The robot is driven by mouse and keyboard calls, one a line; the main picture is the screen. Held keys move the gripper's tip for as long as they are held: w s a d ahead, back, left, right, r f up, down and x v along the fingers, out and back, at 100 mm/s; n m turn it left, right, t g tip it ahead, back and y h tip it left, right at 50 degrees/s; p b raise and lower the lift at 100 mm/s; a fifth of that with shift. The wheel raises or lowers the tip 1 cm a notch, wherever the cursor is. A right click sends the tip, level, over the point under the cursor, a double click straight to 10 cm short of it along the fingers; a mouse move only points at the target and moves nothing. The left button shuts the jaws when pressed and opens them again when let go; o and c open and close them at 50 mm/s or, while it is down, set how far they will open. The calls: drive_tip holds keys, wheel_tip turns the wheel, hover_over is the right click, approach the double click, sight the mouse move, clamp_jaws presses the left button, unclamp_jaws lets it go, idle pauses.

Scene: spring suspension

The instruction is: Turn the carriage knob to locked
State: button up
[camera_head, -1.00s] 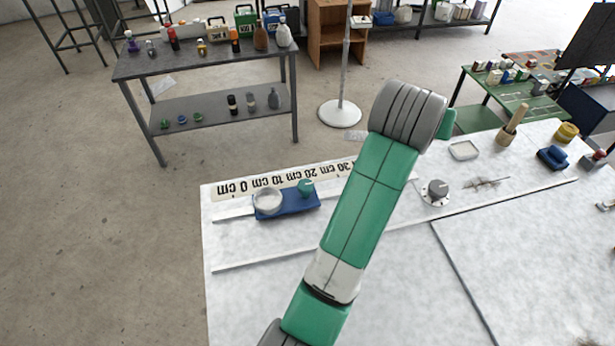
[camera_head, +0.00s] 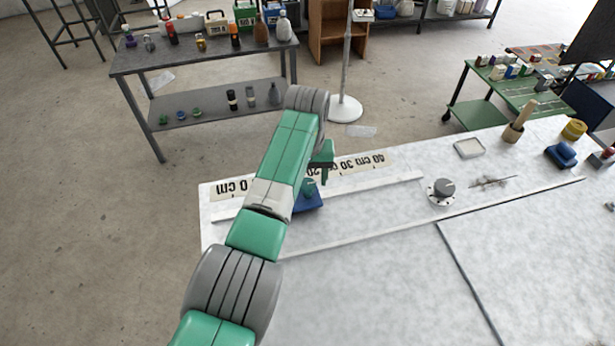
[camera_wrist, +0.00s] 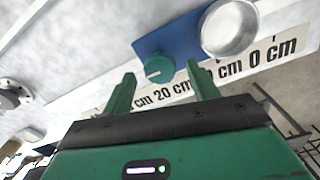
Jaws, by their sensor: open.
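The carriage is a blue block (camera_head: 308,203), mostly hidden behind my arm in the head view. It also shows in the wrist view (camera_wrist: 182,35), with a shiny round pan (camera_wrist: 229,28) on it. Its green knob (camera_wrist: 159,67) has a small pale mark on top; the knob also peeks out beside my arm in the head view (camera_head: 309,187). My gripper (camera_wrist: 161,70) is open, with the knob seen between its fingertips and nothing gripped. I cannot tell whether the fingers are down around the knob or still above it. My gripper (camera_head: 325,163) is partly visible in the head view.
A ruler strip (camera_head: 361,163) runs along the bench's back edge behind the carriage. A grey dial (camera_head: 441,190) stands to the right, with a spring (camera_head: 490,181) beside it. Low rails (camera_head: 370,234) cross the bench.

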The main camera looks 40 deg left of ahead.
drive_tip(key=shift+f, duration=0.6)
drive_tip(key=c, duration=1)
